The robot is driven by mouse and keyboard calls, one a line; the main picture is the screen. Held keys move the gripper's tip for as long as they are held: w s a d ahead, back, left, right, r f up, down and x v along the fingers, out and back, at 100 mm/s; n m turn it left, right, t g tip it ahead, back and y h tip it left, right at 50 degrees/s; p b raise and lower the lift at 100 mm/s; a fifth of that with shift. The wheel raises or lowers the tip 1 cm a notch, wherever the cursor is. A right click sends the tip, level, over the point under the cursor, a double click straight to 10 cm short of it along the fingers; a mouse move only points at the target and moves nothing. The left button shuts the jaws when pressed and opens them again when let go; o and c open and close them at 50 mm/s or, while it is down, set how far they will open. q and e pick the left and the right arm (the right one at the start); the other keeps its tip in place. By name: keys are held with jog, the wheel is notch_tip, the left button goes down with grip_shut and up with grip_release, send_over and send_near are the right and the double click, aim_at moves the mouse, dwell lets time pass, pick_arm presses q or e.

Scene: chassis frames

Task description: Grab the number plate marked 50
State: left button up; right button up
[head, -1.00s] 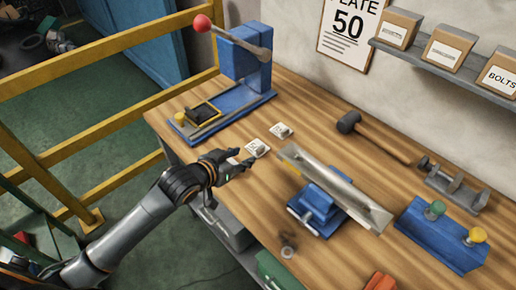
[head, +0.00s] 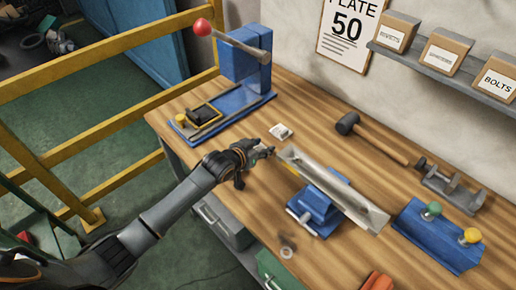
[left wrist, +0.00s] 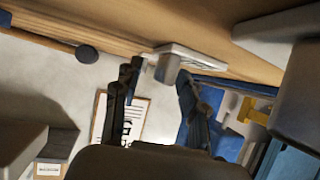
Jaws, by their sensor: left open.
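One small white number plate (head: 281,132) lies on the workbench, just beyond my left gripper (head: 262,153); its marking is too small to read. Another plate's former spot is covered by the gripper in the head view. In the left wrist view my gripper (left wrist: 158,80) is open, its two dark fingers apart. A small pale block (left wrist: 167,68) shows between the fingertips, and a flat white plate (left wrist: 192,57) lies against the bench just behind it. I cannot tell whether the fingers touch either. My right gripper is not in view.
A blue press with a red-knobbed lever (head: 243,55) stands at the back left of the wooden bench (head: 310,110). A blue vise holding a long metal channel (head: 340,192) is close right of my gripper. A mallet (head: 372,138) lies behind. A wall sign (head: 350,32) reads "PLATE 50".

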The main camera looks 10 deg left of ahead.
pick_arm(q)
jog(key=shift+w+d+f, duration=0.15)
jog(key=shift+w+f, duration=0.05)
jog(key=shift+w, duration=0.1)
grip_shut()
